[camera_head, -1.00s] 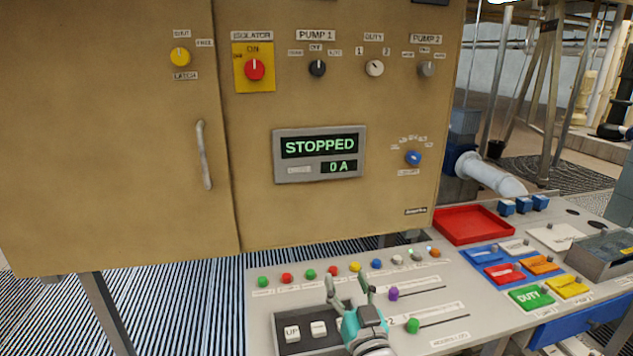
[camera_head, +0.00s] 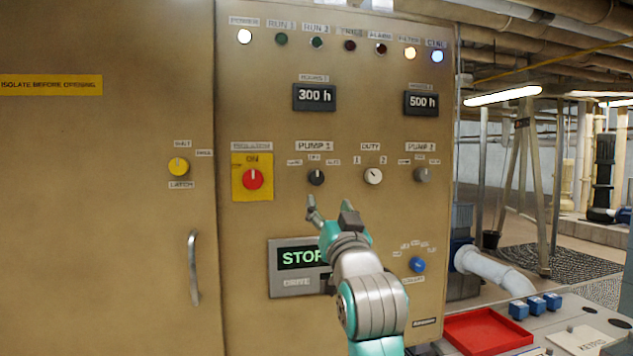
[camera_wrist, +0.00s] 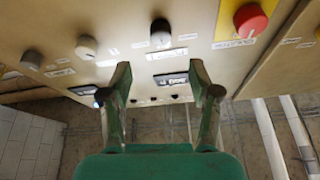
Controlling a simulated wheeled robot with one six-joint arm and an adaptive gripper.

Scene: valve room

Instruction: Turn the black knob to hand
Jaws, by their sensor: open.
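The black knob (camera_head: 316,177) is on the tan panel under the PUMP 1 label. Its white mark points about straight up, toward the middle one of three small labels. My gripper (camera_head: 330,208) is open and empty, just below the knob and slightly right of it. In the wrist view, the black knob (camera_wrist: 161,33) shows beyond the two spread fingertips (camera_wrist: 160,82), apart from them. The picture there is turned over, with the panel at the top.
A red isolator knob (camera_head: 252,179) on a yellow plate is left of the black knob. A white DUTY knob (camera_head: 373,176) and a grey PUMP 2 knob (camera_head: 422,174) are to its right. My arm partly covers the STOPPED display (camera_head: 290,258) below.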

